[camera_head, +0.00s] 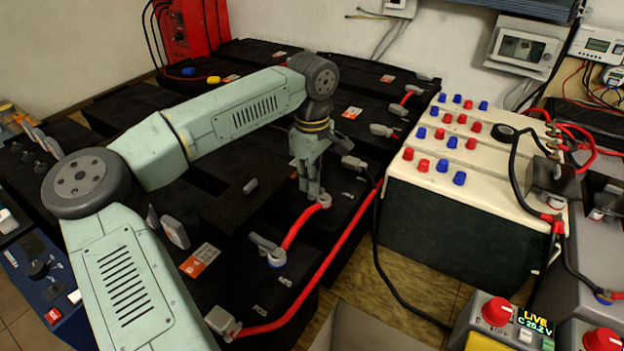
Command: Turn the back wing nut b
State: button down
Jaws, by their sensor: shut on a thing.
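My gripper (312,192) points down at a battery terminal at the back end of a short red cable (299,226). Its fingers are shut on the wing nut there, which they mostly hide. The grey cable lug (324,201) shows just right of the fingertips. I cannot read a letter b on the nut.
Black batteries (230,290) fill the bench around the gripper. A longer red cable (318,272) runs along their right edge. A cream box with red and blue caps (480,180) stands to the right. A black cable (382,268) hangs between them.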

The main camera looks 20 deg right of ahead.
jog(key=c, duration=1.7)
grip_release()
notch_tip(320, 180, up, 12)
jog(key=shift+r, duration=0.1)
